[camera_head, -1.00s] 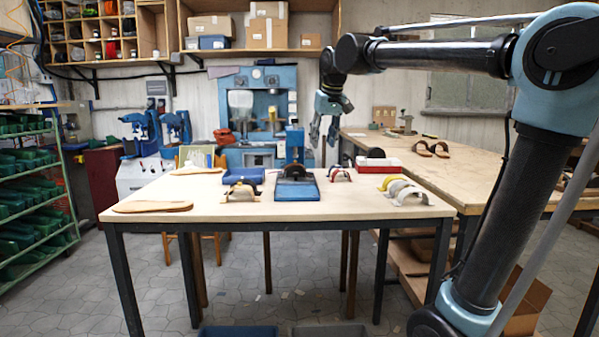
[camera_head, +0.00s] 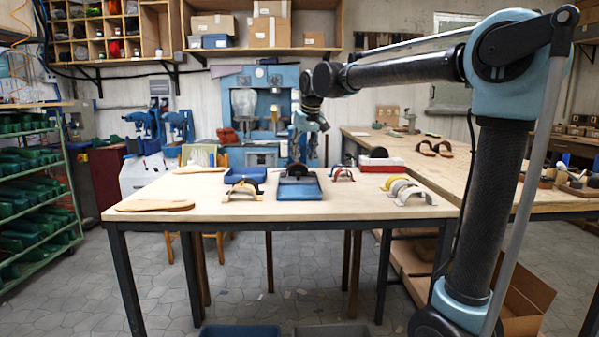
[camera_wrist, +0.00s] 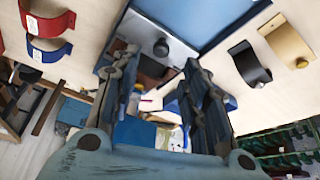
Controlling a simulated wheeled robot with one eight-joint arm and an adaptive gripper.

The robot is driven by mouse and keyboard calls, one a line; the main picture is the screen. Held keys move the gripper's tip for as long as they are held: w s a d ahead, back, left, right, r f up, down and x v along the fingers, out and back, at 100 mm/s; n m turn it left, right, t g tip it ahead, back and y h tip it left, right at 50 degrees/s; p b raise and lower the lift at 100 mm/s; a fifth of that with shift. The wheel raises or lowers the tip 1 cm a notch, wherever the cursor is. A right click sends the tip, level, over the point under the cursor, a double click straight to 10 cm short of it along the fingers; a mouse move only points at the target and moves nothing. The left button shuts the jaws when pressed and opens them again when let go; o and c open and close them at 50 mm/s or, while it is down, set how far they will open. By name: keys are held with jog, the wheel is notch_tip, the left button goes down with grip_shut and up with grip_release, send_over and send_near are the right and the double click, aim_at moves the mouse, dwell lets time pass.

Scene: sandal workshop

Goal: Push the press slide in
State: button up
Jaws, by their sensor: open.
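The press (camera_head: 299,191) stands on the middle of the table, with a blue base and a dark rounded part on top. In the wrist view its blue surface (camera_wrist: 195,15) fills the top, and a grey plate with a dark round knob (camera_wrist: 161,47), apparently the slide, sticks out from it. My gripper (camera_head: 308,158) hangs at the far side of the press in the head view, partly covering its column. In the wrist view my gripper (camera_wrist: 158,72) is open and empty, its two fingers on either side of the knob's line. Contact with the knob cannot be told.
The table (camera_head: 240,212) also holds a tan sole (camera_head: 155,206), a blue tray (camera_head: 245,174) and a red-and-white box (camera_head: 380,163). Sandal straps stand on both sides of the press, the pale ones (camera_head: 408,192) at the right.

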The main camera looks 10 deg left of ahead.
aim_at(299, 173)
jog(key=x, duration=0.7)
jog(key=shift+w+a+f, duration=0.1)
jog(key=shift+f, duration=0.15)
grip_shut()
